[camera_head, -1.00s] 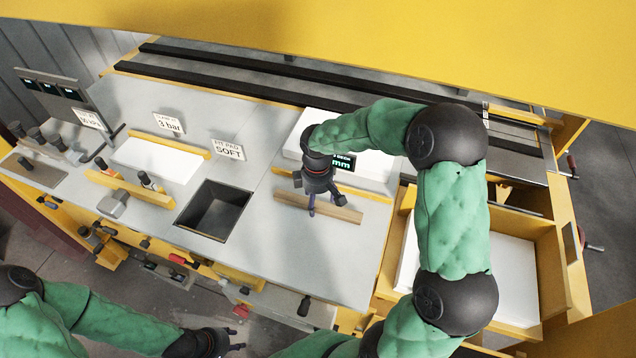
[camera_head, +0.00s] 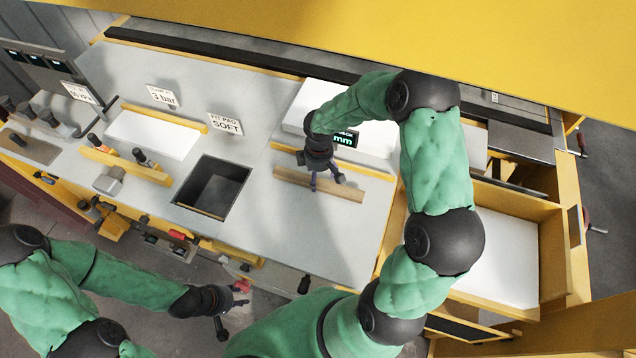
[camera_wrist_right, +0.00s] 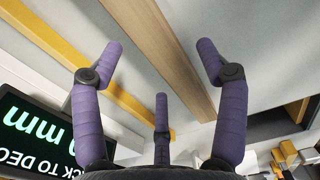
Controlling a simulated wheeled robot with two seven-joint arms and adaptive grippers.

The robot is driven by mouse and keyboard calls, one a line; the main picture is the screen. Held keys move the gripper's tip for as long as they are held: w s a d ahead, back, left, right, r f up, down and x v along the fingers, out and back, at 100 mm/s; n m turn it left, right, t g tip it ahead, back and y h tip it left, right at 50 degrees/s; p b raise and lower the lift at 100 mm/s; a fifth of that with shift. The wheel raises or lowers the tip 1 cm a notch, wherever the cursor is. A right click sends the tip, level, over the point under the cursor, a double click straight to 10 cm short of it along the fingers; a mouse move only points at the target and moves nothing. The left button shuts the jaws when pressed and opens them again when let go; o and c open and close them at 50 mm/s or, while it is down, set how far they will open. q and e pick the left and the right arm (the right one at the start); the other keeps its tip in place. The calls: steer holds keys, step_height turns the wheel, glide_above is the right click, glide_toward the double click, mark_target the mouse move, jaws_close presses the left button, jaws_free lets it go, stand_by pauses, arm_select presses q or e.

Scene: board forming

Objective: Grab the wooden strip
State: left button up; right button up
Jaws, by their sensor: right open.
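The wooden strip (camera_head: 347,191) lies flat on the grey worktop, a long light-brown bar. My right gripper (camera_head: 326,183) is over it, near its middle, with the fingers hiding part of the strip. In the right wrist view, the strip (camera_wrist_right: 165,45) runs between the spread purple fingers of my right gripper (camera_wrist_right: 160,62), which is open and empty. I cannot tell whether the fingers touch the worktop. My left gripper (camera_head: 232,303) is low at the front, away from the worktop; its fingers are small and blurred.
A display with green letters (camera_head: 346,138) and a yellow rail (camera_head: 285,147) stand just behind the strip. A dark square bin (camera_head: 213,187) is set in the worktop to the left. A yellow drawer (camera_head: 505,255) is at the right. The worktop in front of the strip is clear.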

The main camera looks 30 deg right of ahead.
mark_target(319, 179)
step_height(319, 179, down, 3)
steer(key=shift+w+d+f, duration=0.1)
steer(key=c, duration=1.3)
steer(key=shift+c, duration=0.2)
